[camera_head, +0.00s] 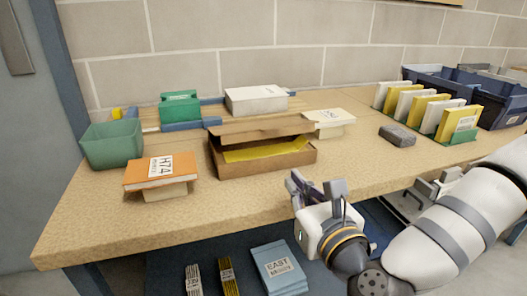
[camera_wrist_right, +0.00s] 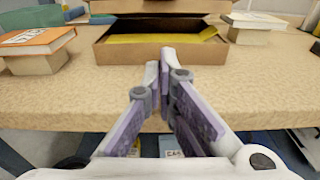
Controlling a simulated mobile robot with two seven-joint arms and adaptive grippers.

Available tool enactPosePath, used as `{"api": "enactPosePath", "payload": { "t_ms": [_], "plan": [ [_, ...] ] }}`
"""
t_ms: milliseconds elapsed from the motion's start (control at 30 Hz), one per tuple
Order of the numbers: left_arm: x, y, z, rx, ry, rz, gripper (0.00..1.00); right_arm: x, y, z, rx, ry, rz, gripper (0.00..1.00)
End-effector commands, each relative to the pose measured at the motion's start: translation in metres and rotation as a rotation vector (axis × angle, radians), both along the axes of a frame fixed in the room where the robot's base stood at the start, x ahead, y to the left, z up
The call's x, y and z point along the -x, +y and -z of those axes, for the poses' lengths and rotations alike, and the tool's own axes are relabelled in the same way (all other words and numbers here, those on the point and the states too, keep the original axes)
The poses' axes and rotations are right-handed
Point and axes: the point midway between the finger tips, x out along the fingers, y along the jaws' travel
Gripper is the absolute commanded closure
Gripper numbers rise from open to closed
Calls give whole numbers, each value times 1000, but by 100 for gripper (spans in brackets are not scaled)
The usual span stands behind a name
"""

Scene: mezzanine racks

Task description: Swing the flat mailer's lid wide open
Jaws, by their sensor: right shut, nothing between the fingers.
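The flat mailer (camera_head: 262,170) is a shallow brown cardboard box on the table, left of the middle in the head view. Its lid (camera_head: 257,129) is raised partway above the box, tilted, leaving a gap at the front. Yellow content shows inside. The mailer also shows in the right wrist view (camera_wrist_right: 190,53), straight ahead of the fingers. My right gripper (camera_head: 316,182) is shut and empty, at the table's front edge, in front of and right of the mailer, apart from it. My left gripper is not in view.
An orange book (camera_head: 140,171) on a block and a green bin (camera_head: 112,146) stand left of the mailer. A white box (camera_head: 256,99) is behind it. A white book (camera_head: 333,117) and a grey block (camera_head: 397,135) lie right. The front right table is clear.

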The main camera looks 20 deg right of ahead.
Motion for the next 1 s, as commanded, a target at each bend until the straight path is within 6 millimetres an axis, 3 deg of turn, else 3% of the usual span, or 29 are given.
{"api": "enactPosePath", "payload": {
  "t_ms": [433,500,600,1000],
  "plan": [
    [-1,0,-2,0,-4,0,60,-94,4,8,7,1,-4,100],
    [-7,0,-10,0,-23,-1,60,-96,5,-13,7,-4,-5,100],
    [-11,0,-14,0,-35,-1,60,-100,5,-25,8,-3,-5,100],
    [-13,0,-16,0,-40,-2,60,-103,5,-29,7,5,-5,100]
  ]
}}
